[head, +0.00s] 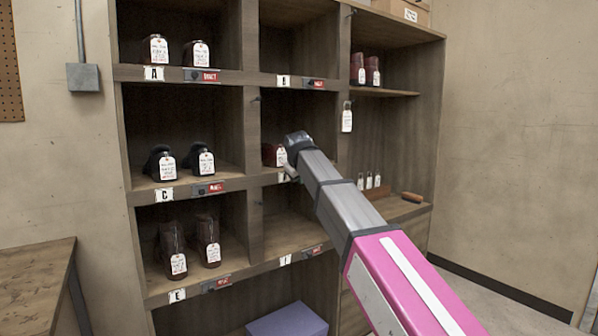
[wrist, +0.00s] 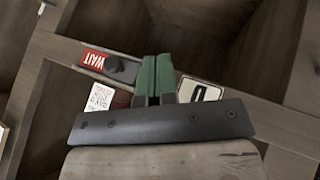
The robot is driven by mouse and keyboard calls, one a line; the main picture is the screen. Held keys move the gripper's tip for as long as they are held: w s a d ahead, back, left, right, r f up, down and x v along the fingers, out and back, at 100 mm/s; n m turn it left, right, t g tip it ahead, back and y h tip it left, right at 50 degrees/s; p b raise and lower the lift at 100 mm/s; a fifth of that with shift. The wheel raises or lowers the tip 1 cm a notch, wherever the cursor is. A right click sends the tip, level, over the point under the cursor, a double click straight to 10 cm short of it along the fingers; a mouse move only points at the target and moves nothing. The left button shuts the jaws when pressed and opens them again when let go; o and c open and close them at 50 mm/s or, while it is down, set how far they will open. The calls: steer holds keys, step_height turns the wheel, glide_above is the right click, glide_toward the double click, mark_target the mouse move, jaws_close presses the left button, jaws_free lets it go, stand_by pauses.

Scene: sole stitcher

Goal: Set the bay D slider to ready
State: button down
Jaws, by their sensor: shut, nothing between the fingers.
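The bay D slider shows in the wrist view as a dark knob (wrist: 121,68) in a grey track, with a red WAIT field (wrist: 94,59) exposed on its left. The white letter plate (wrist: 199,91), partly covered, is on the right of my fingers. My gripper (wrist: 155,80) has green fingers pressed together with nothing between them. The fingertips lie between knob and plate, close to the knob; I cannot tell if they touch the rail. In the head view my gripper (head: 291,172) is in front of bay D in the middle column and hides the slider.
A brown shelf (head: 248,130) surrounds the bay. A tagged shoe (head: 271,154) stands in bay D, left of my arm. Other bays hold tagged shoes, with red-fielded sliders such as the bay C slider (head: 208,189). A hanging tag (head: 347,117) is to the right.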

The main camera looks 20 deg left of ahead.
steer(key=w+d, duration=0.1)
steer(key=w+r, duration=0.1)
steer(key=w, duration=0.1)
steer(key=shift+d, duration=0.4)
steer(key=shift+w, duration=0.15)
steer(key=shift+w+d, duration=1.8)
steer(key=shift+w, duration=0.25)
steer(key=s+r, duration=0.7)
steer(key=s, duration=0.3)
steer(key=shift+a, duration=0.4)
